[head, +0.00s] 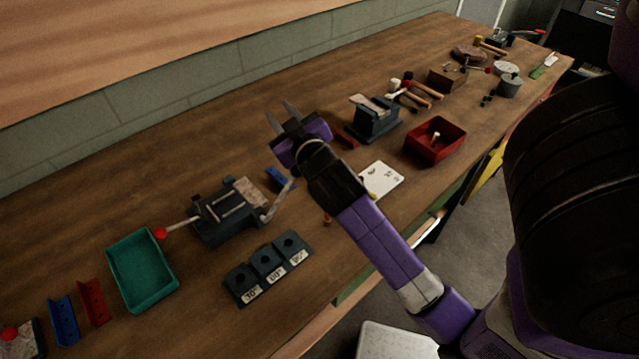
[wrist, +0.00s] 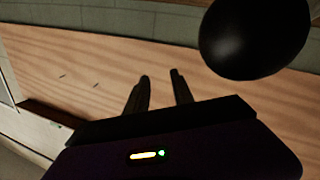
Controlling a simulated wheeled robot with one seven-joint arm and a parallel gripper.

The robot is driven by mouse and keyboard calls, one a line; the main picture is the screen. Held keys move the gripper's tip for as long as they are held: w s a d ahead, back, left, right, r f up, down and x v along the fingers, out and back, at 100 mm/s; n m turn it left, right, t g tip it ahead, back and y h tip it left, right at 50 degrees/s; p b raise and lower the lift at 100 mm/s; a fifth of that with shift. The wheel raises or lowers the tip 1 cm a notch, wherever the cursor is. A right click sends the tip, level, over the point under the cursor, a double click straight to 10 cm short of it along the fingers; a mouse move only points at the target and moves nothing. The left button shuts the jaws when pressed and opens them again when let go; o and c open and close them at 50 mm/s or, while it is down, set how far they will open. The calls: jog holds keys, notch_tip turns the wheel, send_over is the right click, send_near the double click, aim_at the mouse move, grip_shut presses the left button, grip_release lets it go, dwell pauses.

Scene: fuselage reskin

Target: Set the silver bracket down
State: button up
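My gripper (head: 279,110) is raised above the bench, with its purple body and two grey fingers pointing up and to the left. In the wrist view its fingers (wrist: 160,77) stand apart with nothing between them. I cannot clearly pick out a silver bracket in either view. A dark vise (head: 225,216) with a silver handle sits on the bench to the lower left of my gripper. A second blue-grey vise or press (head: 376,124) stands to the right of my gripper, with a pale piece on its top.
A teal tray (head: 142,272), blue bracket (head: 64,321) and red bracket (head: 94,303) are at the left. Labelled dark blocks (head: 267,265) sit near the front edge. A red bin (head: 435,140) and white card (head: 382,180) are right. A black round object (wrist: 255,38) fills the wrist view's upper right.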

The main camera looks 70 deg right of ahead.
jog(key=s+d+f+m+g, duration=0.1)
jog(key=s+d+m+g, duration=0.95)
jog(key=d, duration=0.35)
jog(key=a+f+m+y, duration=0.3)
jog(key=a+y, duration=0.1)
jog(key=w+a+f+m+g+y, duration=0.1)
jog(key=a+f+m+y, duration=0.1)
jog(key=a+f+y, duration=0.1)
jog(key=a+f+m+y, duration=0.3)
jog(key=a+f+y, duration=0.1)
jog(key=a, duration=0.3)
jog(key=shift+w+a+m+g+y, duration=0.25)
jog(key=shift+w+m+y, duration=0.1)
jog(key=shift+y, duration=0.45)
jog(key=f, duration=0.5)
jog(key=shift+w+d+f+p, duration=0.2)
jog(key=shift+w+f+p, duration=0.1)
jog(key=shift+p, duration=0.05)
grip_shut()
